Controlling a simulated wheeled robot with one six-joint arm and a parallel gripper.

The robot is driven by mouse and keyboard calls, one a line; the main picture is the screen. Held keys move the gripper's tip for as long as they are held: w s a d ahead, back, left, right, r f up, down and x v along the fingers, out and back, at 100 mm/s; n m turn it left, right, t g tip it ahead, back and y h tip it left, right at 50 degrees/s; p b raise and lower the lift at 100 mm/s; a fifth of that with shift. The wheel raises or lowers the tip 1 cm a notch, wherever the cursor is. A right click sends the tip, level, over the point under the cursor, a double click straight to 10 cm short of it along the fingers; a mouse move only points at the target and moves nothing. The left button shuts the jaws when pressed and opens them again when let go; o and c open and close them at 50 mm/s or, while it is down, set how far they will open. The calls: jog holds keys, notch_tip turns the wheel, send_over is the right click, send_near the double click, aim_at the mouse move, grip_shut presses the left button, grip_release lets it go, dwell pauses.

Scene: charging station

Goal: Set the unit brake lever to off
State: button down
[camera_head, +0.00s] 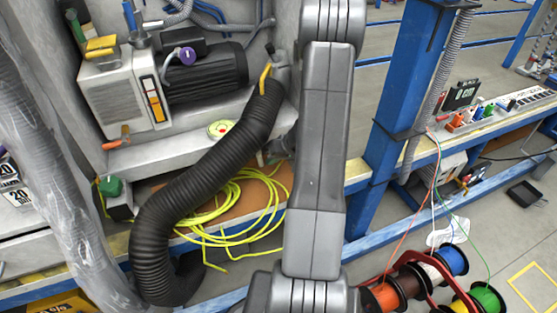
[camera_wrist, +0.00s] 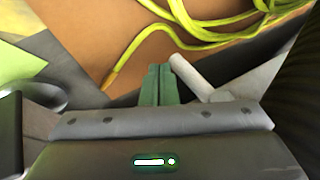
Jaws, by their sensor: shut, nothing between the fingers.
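My gripper (camera_wrist: 157,70) shows in the wrist view as two green fingers shut together, with nothing between them. A pale grey cylindrical handle (camera_wrist: 189,73) stands tilted just right of the fingertips; I cannot tell whether they touch or whether it is the brake lever. In the head view, the white unit (camera_head: 112,92) with a dark motor (camera_head: 205,75) stands at the upper left. An orange-tipped lever (camera_head: 117,144) sticks out below it. No brake lever is clearly marked. My gripper is not visible in the head view.
A thick black corrugated hose (camera_head: 175,200) crosses in front of the unit. Yellow cable (camera_head: 240,205) lies coiled on a brown board, also in the wrist view (camera_wrist: 190,40). A blue post (camera_head: 400,80) and cable spools (camera_head: 430,280) stand at the right.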

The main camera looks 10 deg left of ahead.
jog(key=shift+a+f, duration=0.2)
jog(key=shift+f, duration=0.15)
jog(key=shift+w, duration=0.1)
jog(key=shift+r+p, duration=0.1)
jog(key=shift+p, duration=0.2)
jog(key=shift+a+p, duration=0.2)
jog(key=shift+p, duration=0.25)
jog(key=shift+s+a+g+y+p, duration=0.3)
jog(key=shift+s+p, duration=0.05)
jog(key=shift+p, duration=0.85)
jog(key=shift+a+m+y+p, duration=0.15)
jog(key=shift+m+y+p, duration=0.2)
jog(key=shift+p, duration=0.9)
jog(key=shift+s+f, duration=0.1)
jog(key=shift+f, duration=0.15)
jog(key=shift+a+f, duration=0.1)
jog(key=shift+f, duration=0.05)
jog(key=shift+s, duration=0.1)
